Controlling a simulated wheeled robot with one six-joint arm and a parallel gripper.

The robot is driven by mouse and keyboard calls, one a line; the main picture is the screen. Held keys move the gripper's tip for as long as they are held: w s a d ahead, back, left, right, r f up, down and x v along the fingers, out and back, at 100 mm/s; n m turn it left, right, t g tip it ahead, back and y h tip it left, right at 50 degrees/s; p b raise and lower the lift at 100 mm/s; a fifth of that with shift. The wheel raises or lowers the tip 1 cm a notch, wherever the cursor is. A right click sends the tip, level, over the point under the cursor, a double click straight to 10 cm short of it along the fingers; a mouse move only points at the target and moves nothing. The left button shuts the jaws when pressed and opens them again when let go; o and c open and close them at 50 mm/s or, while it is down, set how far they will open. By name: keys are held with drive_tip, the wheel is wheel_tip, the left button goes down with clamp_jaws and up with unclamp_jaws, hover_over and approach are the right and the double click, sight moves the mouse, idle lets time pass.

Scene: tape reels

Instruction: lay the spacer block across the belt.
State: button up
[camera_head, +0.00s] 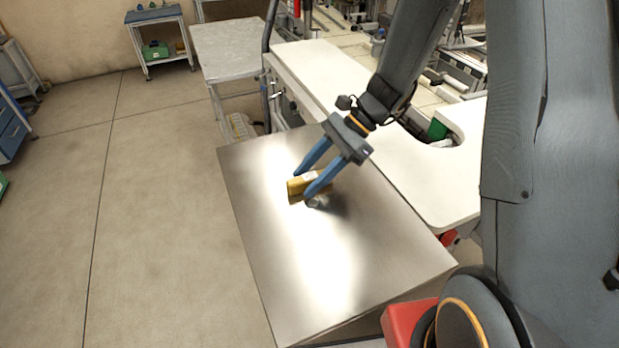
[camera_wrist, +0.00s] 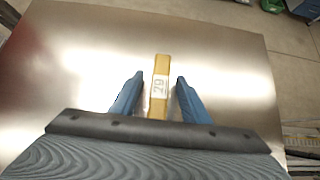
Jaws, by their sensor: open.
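A yellow-gold block (camera_head: 296,190) with a white label, which I take for the spacer block, is at the middle of the shiny metal tabletop. In the wrist view the block (camera_wrist: 162,65) shows its label, which seems to read 29. My gripper (camera_head: 304,183) is open, with its blue fingers on either side of the block. In the wrist view my gripper (camera_wrist: 160,79) shows a gap between each finger and the block. I cannot tell whether the block touches the tabletop. I cannot make out a belt in either view.
The metal tabletop (camera_head: 290,290) is otherwise clear. A white counter (camera_head: 410,185) adjoins it at the right and back. A grey table (camera_head: 230,45) stands behind. Open floor (camera_head: 150,220) lies to the left.

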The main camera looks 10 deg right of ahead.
clamp_jaws()
drive_tip(key=shift+r, duration=0.15)
